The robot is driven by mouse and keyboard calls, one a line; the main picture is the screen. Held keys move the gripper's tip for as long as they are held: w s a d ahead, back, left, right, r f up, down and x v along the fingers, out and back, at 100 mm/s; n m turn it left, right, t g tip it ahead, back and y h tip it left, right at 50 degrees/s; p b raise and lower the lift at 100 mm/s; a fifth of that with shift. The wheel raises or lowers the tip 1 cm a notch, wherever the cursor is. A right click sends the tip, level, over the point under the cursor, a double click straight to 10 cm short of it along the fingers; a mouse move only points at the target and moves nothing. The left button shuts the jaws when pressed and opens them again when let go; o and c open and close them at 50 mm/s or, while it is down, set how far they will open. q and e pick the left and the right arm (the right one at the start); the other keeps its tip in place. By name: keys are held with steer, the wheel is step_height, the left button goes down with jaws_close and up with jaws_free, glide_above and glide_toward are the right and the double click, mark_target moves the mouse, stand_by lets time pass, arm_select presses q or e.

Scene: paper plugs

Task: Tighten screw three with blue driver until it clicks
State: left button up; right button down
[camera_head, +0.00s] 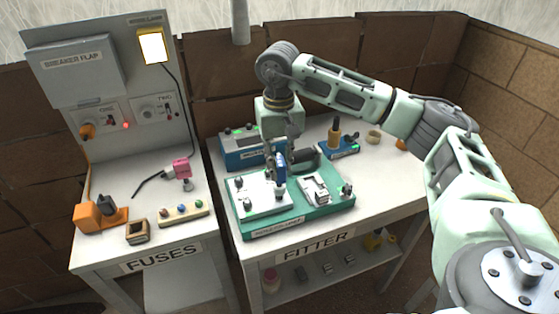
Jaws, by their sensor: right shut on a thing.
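My right gripper (281,150) is above the left part of the green board on the FITTER table. It is shut on the blue driver (280,167), which points down at a white plate (262,199). The driver's lower end is at a dark screw-like piece on the plate; I cannot tell whether it touches. Several grey screw-like pieces stand on the plate, such as one at its near left (247,204). No number is readable on them, so I cannot tell which is screw three. My left gripper is not in view.
The green board (330,207) also holds a grey metal fixture (314,189). A blue box (240,152) stands behind it, and a blue stand (342,150) is at the back right. The FUSES bench (205,225) is on the left.

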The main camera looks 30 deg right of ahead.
steer(key=shift+f+b, duration=0.85)
steer(key=shift+f, duration=0.25)
stand_by(0.5)
steer(key=m, duration=0.5)
steer(key=shift+m, duration=0.4)
steer(key=m, duration=0.8)
steer(key=shift+m+p, duration=0.3)
steer(key=m, duration=0.4)
steer(key=shift+f+m, duration=0.1)
steer(key=shift+m, duration=0.3)
